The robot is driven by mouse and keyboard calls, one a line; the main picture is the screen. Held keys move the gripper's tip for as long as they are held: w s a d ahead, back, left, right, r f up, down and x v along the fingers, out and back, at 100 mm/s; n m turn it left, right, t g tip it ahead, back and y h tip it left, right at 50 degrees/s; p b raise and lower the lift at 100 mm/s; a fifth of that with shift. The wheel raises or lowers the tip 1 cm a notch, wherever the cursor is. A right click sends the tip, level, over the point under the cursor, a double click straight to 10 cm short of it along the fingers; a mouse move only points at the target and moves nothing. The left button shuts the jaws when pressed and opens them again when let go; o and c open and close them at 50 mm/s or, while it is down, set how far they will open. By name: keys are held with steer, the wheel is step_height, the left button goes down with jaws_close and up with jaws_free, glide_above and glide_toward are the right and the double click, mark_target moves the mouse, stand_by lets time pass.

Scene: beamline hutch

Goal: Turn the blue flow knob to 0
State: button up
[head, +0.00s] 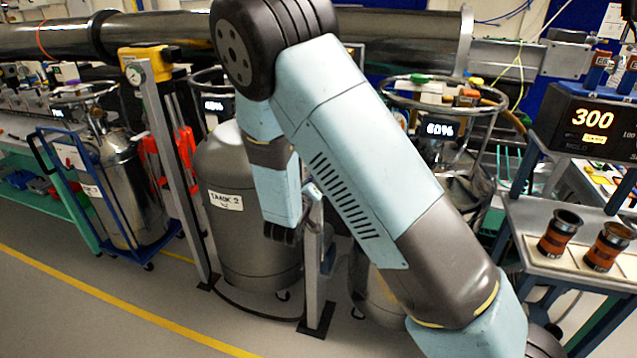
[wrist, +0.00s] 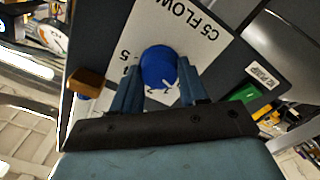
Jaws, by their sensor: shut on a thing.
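In the wrist view, the round blue flow knob (wrist: 157,68) stands on a white dial plate (wrist: 212,52) lettered "C5 FLOW", which appears upside down. My gripper (wrist: 159,66) has one finger on each side of the knob and is shut on it. A few scale digits show around the knob, with others hidden by the fingers. In the head view my arm reaches down by a grey post (head: 315,270), and the knob is hidden there.
The wrist view shows an orange-brown block (wrist: 88,82) left of the plate, a green part (wrist: 244,93) and a small label (wrist: 262,75) right. In the head view, a tank labelled TANK 2 (head: 225,225) stands left of the post, and a bench (head: 535,220) holds a "300" display (head: 592,120).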

steer(key=shift+n, duration=0.4)
steer(key=o, duration=1.1)
steer(key=shift+c, duration=0.2)
steer(key=v, duration=1.4)
steer(key=shift+w, duration=0.15)
